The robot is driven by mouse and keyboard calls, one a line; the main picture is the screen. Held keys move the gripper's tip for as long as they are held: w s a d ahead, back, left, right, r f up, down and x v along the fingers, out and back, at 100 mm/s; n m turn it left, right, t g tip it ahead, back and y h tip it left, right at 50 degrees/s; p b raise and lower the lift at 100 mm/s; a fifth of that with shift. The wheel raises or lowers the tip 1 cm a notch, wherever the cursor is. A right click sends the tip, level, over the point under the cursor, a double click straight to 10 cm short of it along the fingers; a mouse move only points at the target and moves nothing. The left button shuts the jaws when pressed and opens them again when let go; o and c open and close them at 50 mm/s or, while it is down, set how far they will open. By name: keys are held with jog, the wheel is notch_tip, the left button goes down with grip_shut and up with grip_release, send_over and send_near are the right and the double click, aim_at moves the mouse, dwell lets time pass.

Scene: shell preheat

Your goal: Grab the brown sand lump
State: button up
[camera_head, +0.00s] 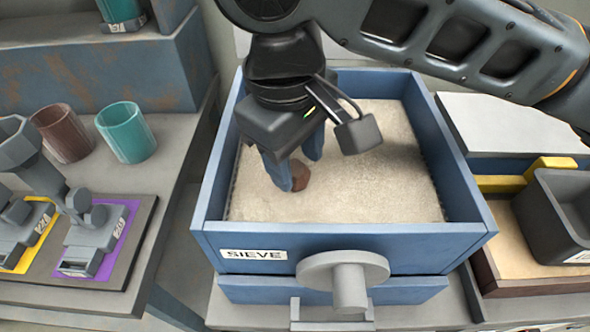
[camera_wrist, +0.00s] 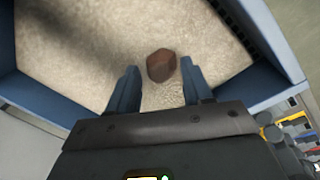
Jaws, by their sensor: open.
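The brown sand lump (camera_head: 300,175) lies on the pale sand (camera_head: 390,190) inside the blue box labelled SIEVE (camera_head: 330,240). In the wrist view the lump (camera_wrist: 161,65) shows whole, just beyond the fingertips and in line with the gap between them, a little nearer the right finger. My gripper (camera_head: 297,170) points down into the box and is open, with nothing between its blue fingers. In the wrist view my gripper (camera_wrist: 160,75) has its fingers either side of the gap. In the head view the fingers hide part of the lump. I cannot tell whether they touch the sand.
The box's blue walls stand around my gripper, and a grey round knob (camera_head: 343,270) sticks out in front. At left are a brown cup (camera_head: 62,133), a teal cup (camera_head: 126,132) and grey fixtures (camera_head: 90,235). A dark grey bin (camera_head: 560,215) stands at right.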

aim_at(296, 174)
jog(key=shift+w+f, duration=0.15)
jog(key=shift+f, duration=1.15)
jog(key=shift+c, duration=0.4)
jog(key=c, duration=0.7)
jog(key=shift+o, duration=0.2)
jog(key=shift+r, duration=0.15)
